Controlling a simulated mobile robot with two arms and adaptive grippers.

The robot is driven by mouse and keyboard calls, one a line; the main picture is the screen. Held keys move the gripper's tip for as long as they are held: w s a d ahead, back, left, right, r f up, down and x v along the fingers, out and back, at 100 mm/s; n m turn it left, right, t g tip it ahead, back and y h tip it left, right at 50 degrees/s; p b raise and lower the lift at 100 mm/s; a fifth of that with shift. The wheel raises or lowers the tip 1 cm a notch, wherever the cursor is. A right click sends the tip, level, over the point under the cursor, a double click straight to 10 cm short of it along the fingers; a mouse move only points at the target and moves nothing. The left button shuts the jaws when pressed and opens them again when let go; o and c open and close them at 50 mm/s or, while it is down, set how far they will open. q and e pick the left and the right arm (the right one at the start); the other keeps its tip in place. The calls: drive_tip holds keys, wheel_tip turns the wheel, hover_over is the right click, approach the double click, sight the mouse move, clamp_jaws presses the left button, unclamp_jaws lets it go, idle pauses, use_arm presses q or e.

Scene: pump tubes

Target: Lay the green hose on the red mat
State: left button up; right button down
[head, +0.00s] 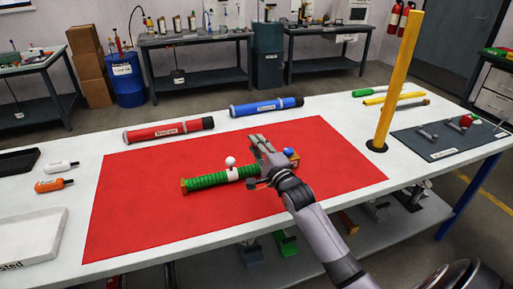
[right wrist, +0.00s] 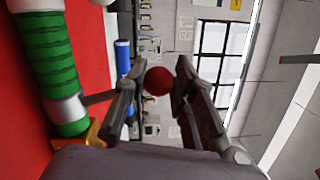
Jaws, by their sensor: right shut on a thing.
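The green hose (head: 208,180) is ribbed, with white bands and orange-brown ends. It lies across the middle of the red mat (head: 130,220), on or just above it; I cannot tell if it touches. White and blue balls stand at the hose. My right gripper (head: 258,146) is over the hose's right half and hides part of it. In the right wrist view the hose (right wrist: 52,65) runs along the left, beside the fingers. A red ball (right wrist: 157,81) shows between my right fingertips (right wrist: 157,78), which are shut on part of the hose. My left gripper is out of view.
Red (head: 168,131) and blue (head: 266,107) tubes lie behind the mat. A yellow post (head: 398,80) stands right of it, near a dark tray (head: 450,142). Small bottles (head: 55,184) and a white tray (head: 30,238) are at the left. The mat's front is clear.

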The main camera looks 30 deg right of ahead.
drive_tip(key=c, duration=1.3)
unclamp_jaws()
drive_tip(key=shift+a, duration=0.1)
drive_tip(key=s, duration=0.8)
drive_tip(key=s+a+f, duration=0.1)
drive_tip(key=s, duration=0.3)
